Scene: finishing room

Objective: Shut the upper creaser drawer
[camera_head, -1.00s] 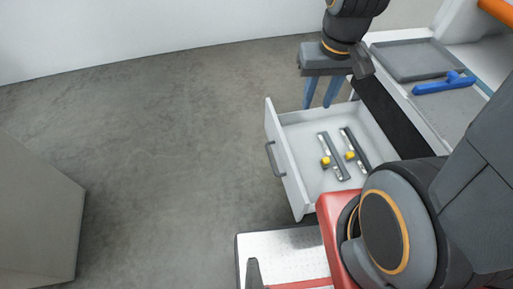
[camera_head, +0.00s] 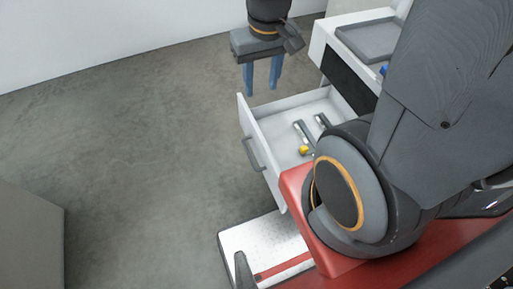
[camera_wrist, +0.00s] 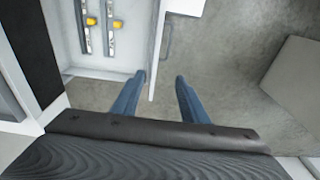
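The white drawer (camera_head: 264,158) is pulled out from the white cabinet, with a grey bar handle (camera_head: 252,154) on its front. Two metal tools with yellow knobs (camera_head: 304,150) lie inside it, partly hidden by my arm. My gripper (camera_head: 261,93) is open and empty, pointing down at the drawer's far front corner. In the wrist view, the drawer's front panel (camera_wrist: 157,60) appears between the two blue fingers (camera_wrist: 161,78). I cannot tell whether either finger touches it. No other drawer can be made out.
A grey tray (camera_head: 370,40) sits on the cabinet top, with a bit of a blue object (camera_head: 384,70) beside it. A grey box-like block (camera_head: 30,235) stands at lower left. The floor (camera_head: 150,150) in front of the drawer is clear.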

